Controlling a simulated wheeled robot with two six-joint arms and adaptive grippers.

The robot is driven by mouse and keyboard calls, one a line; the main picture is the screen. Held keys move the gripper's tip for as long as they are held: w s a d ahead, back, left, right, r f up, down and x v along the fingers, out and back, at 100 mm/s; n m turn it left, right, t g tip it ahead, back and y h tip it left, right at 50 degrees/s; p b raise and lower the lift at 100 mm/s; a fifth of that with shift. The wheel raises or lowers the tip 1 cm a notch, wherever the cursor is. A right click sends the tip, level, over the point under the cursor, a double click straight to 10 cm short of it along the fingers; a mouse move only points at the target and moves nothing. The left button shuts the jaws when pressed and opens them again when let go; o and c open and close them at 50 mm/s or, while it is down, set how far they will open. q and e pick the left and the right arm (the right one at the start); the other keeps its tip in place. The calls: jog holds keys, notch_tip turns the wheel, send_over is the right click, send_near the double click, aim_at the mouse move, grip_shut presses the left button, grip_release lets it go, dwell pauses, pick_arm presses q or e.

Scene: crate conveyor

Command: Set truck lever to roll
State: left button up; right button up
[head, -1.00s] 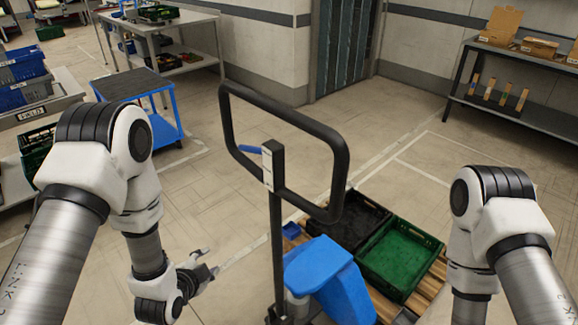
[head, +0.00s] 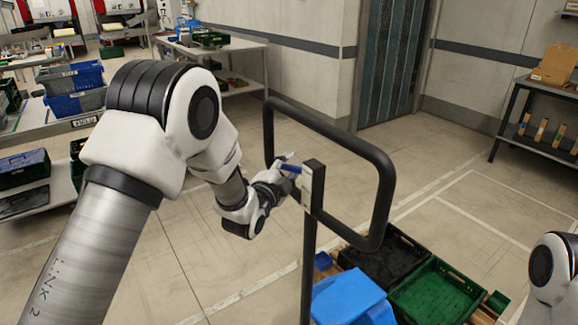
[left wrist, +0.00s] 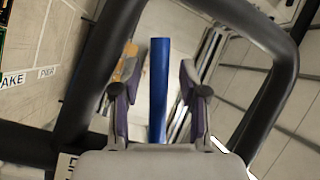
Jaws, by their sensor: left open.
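The truck handle (head: 385,190) is a black tubular loop on a black post (head: 309,250). A blue lever (head: 290,168) sticks out to the left from the top of the post, by a pale label plate. My left gripper (head: 283,168) is at the lever. In the left wrist view the blue lever (left wrist: 158,90) stands between the two open fingers of my left gripper (left wrist: 158,85), with a gap on both sides. The handle loop (left wrist: 280,70) frames them there. My right gripper is out of view.
Below the handle are a blue truck body (head: 348,298), a black crate (head: 385,255) and a green crate (head: 435,293) on a wooden pallet. A shelf (head: 535,120) stands at the right, and a bench with blue bins (head: 75,88) at the left. The floor between is clear.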

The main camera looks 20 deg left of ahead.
pick_arm(q)
jog(key=shift+d, duration=0.1)
grip_shut()
jog(key=m+b, duration=0.1)
jog(key=b, duration=0.2)
jog(key=r+m+t+b, duration=0.1)
jog(key=b, duration=0.1)
jog(key=shift+w+a+r+m+t+b, duration=0.15)
jog(key=shift+a+m+t+b, duration=0.15)
jog(key=shift+b, duration=0.1)
jog(key=shift+r+m+b, duration=0.35)
jog(key=shift+m, duration=0.05)
jog(key=shift+r+h, duration=0.3)
jog(key=shift+d+r, duration=0.1)
jog(key=shift+r, duration=0.05)
grip_release()
